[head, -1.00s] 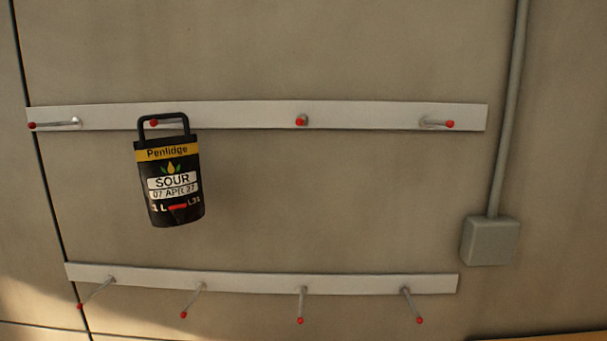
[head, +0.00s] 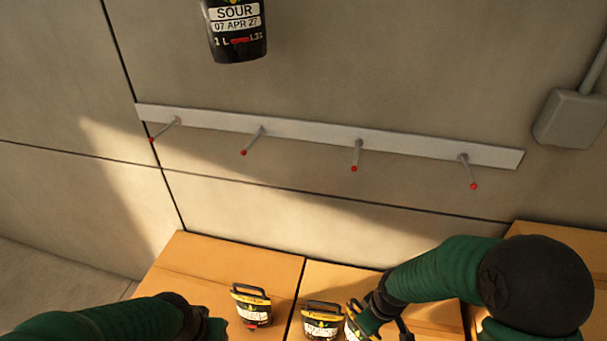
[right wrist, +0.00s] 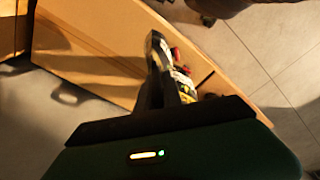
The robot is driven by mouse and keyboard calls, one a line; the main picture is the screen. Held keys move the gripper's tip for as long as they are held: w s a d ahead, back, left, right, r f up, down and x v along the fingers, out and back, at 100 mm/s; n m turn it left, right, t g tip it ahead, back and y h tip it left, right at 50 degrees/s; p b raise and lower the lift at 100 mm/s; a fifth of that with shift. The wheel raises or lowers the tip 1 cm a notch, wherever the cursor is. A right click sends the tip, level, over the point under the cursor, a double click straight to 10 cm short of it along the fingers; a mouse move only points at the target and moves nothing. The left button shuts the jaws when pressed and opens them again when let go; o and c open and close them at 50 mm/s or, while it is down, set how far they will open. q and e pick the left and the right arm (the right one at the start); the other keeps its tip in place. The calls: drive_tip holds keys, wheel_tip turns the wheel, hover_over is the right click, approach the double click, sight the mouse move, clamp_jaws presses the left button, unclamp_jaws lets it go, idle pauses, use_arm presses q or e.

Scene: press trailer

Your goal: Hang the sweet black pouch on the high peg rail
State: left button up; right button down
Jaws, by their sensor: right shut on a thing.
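My right gripper (head: 375,322) is low at right, by the box tops. It is shut on a black pouch with a yellow band (head: 352,322); its label is unreadable here. This pouch also shows in the right wrist view (right wrist: 182,88), edge-on between the fingers. Two similar pouches, a left one (head: 251,306) and a middle one (head: 321,321), stand upright on the boxes, labels too small to read. My left gripper (head: 215,329) is at the lower edge, its fingers unclear. The high peg rail is above the head view; a pouch marked SOUR (head: 237,30) hangs at the top.
The low peg rail (head: 320,136) has several empty red-tipped pegs sticking out. Cardboard boxes (head: 225,262) stand against the wall below it. A grey conduit box (head: 570,118) is on the wall at right. The wall between rail and boxes is clear.

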drive_tip(key=d+r+m, duration=0.1)
drive_tip(key=m, duration=0.1)
drive_tip(key=w+d+r+m+b, duration=0.1)
drive_tip(key=m, duration=0.1)
drive_tip(key=w+d+r+m+b, duration=0.1)
drive_tip(key=m, duration=0.2)
drive_tip(key=shift+r+t+h, duration=0.1)
drive_tip(key=shift+t+h, duration=0.2)
drive_tip(key=shift+t, duration=0.1)
drive_tip(key=shift+s, duration=0.1)
drive_tip(key=s+a+f+n+g+y+p, duration=0.1)
drive_tip(key=s+a+f+n+p, duration=0.3)
drive_tip(key=n, duration=1)
drive_tip(key=a+f+p, duration=0.1)
drive_tip(key=a, duration=0.2)
drive_tip(key=shift+s+f+n+y, duration=0.35)
drive_tip(key=shift+n+y, duration=0.05)
